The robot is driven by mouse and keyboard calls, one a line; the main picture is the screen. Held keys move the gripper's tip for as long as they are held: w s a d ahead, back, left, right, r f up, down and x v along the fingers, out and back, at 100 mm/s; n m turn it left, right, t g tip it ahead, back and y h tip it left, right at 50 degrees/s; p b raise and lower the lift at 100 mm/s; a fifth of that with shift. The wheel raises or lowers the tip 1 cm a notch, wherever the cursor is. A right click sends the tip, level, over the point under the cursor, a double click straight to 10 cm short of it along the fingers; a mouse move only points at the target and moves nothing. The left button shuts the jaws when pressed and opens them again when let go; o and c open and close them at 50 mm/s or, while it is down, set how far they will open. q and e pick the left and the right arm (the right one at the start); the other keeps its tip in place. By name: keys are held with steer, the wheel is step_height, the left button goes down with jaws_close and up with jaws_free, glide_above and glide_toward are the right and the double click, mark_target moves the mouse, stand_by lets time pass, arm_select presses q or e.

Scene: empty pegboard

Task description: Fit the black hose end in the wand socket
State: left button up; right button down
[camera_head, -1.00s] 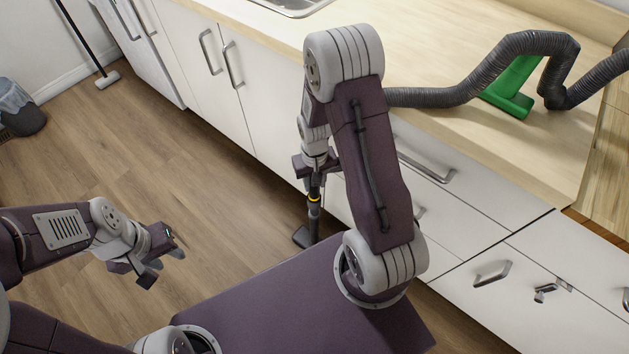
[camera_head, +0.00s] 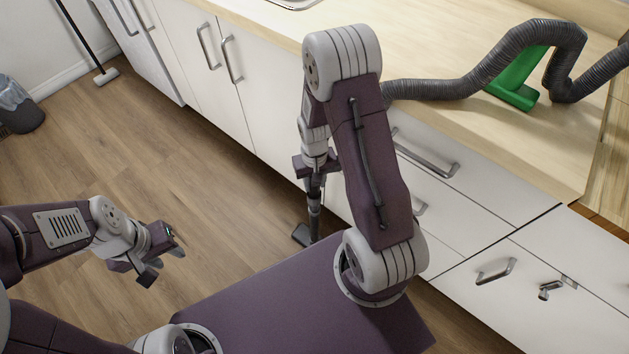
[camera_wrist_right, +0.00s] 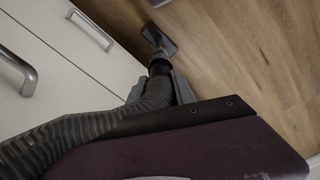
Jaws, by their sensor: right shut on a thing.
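The grey ribbed hose (camera_head: 440,90) runs off the counter behind my right arm; it fills the lower left of the right wrist view (camera_wrist_right: 95,125). My right gripper (camera_head: 315,168) is shut on the hose near its black end (camera_wrist_right: 160,68); its fingers also show in the wrist view (camera_wrist_right: 159,90). The dark wand (camera_head: 314,215) stands below on the floor, its foot (camera_head: 302,235) near the cabinets. The hose end and wand top meet in line; the socket is hidden and I cannot tell the depth. My left gripper (camera_head: 162,256) is open and empty, off to the left.
A green stand (camera_head: 515,85) on the wooden counter (camera_head: 420,40) carries a raised loop of the hose. White cabinets with metal handles (camera_head: 425,155) stand close beside the wand. A broom (camera_head: 105,76) and bin (camera_head: 20,110) are far left. The floor (camera_head: 190,150) between is clear.

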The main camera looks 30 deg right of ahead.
steer(key=c, duration=0.9)
jaws_free()
steer(key=shift+c, duration=0.2)
step_height(320, 180, up, 9)
steer(key=p, duration=0.3)
steer(key=shift+p, duration=0.35)
